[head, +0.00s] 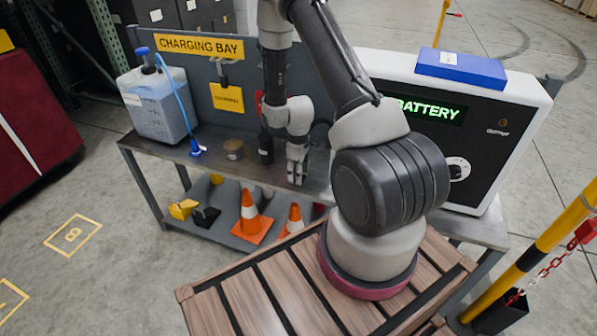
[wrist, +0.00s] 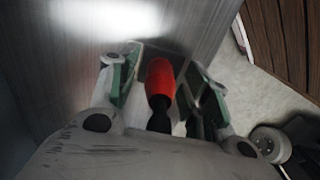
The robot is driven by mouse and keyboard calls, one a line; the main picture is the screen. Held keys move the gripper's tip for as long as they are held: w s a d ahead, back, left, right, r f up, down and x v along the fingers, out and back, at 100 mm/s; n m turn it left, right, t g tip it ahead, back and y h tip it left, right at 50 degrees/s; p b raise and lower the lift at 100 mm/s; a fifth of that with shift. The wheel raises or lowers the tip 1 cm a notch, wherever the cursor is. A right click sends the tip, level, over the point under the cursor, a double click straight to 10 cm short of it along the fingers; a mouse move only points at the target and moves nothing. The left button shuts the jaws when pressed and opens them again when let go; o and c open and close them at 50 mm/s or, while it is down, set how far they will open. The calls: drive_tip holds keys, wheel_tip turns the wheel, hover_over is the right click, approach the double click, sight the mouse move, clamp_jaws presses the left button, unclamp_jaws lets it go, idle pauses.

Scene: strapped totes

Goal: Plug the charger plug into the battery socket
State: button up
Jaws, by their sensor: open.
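My gripper (head: 297,175) points down just above the grey bench, left of the battery cabinet. In the wrist view its two fingers (wrist: 160,72) are spread apart. A red and black object (wrist: 160,80), which looks like the charger plug, is between the fingers with visible space beside it. In the head view I cannot make it out; the gripper may hide it. The battery cabinet (head: 520,110) is white with a black face and a lit green BATTERY sign. A round, white-rimmed fitting (head: 458,168) is on its face; I cannot tell whether it is the socket. My arm partly covers the cabinet.
On the bench (head: 225,172) are a white jug (head: 155,105) with a blue hose, a small tin (head: 234,150) and a black cylinder (head: 265,148) close left of my gripper. A blue box (head: 462,67) lies on the cabinet. Orange cones (head: 250,215) stand on the lower shelf.

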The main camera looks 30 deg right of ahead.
drive_tip(key=shift+c, duration=0.2)
clamp_jaws()
drive_tip(key=shift+r, duration=3)
drive_tip(key=shift+r, duration=3)
